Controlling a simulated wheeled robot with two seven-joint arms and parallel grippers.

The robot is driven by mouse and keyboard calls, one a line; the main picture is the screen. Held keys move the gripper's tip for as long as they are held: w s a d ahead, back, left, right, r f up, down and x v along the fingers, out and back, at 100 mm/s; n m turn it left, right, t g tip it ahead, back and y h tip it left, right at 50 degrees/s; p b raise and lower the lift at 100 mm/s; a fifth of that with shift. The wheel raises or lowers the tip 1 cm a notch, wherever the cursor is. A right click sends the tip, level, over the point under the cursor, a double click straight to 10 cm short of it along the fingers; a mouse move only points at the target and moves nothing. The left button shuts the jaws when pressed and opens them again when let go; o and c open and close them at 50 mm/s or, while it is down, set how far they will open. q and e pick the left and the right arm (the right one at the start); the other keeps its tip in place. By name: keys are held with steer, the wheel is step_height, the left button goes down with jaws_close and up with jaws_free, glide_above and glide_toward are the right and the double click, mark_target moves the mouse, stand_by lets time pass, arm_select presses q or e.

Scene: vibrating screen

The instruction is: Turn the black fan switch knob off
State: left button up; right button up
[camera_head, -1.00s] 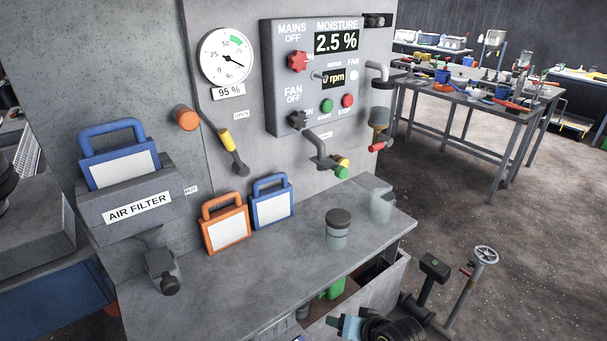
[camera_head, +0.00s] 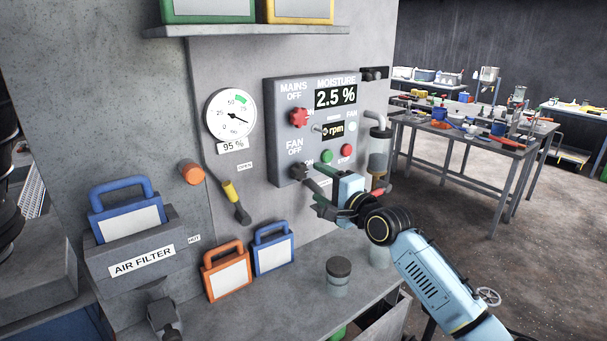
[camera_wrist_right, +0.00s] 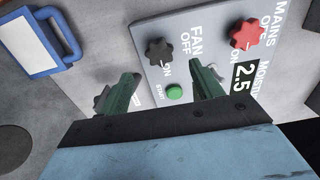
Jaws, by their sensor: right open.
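The black fan switch knob (camera_head: 299,173) sits at the lower left of the grey control panel (camera_head: 281,123), beside the FAN OFF and ON labels. It also shows in the right wrist view (camera_wrist_right: 159,51), upper middle, beyond the fingers. My right gripper (camera_head: 314,190) is just in front of and below the knob in the head view. In the right wrist view its two green fingers (camera_wrist_right: 166,88) are spread apart with nothing between them that they grip. The knob looks apart from both fingers. My left gripper is not in view.
A red mains knob (camera_head: 299,117) is above the fan knob, with green (camera_head: 327,156) and red (camera_head: 346,150) buttons to the right. A pipe lever near the panel's lower edge is mostly hidden by my gripper. A lidded jar (camera_head: 337,275) stands on the bench below.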

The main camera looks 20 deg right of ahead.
mark_target(302, 173)
steer(key=x, duration=0.7)
steer(key=shift+w+f+b, duration=0.1)
steer(key=shift+w+b, duration=0.05)
steer(key=shift+b, duration=0.2)
steer(key=c, duration=0.9)
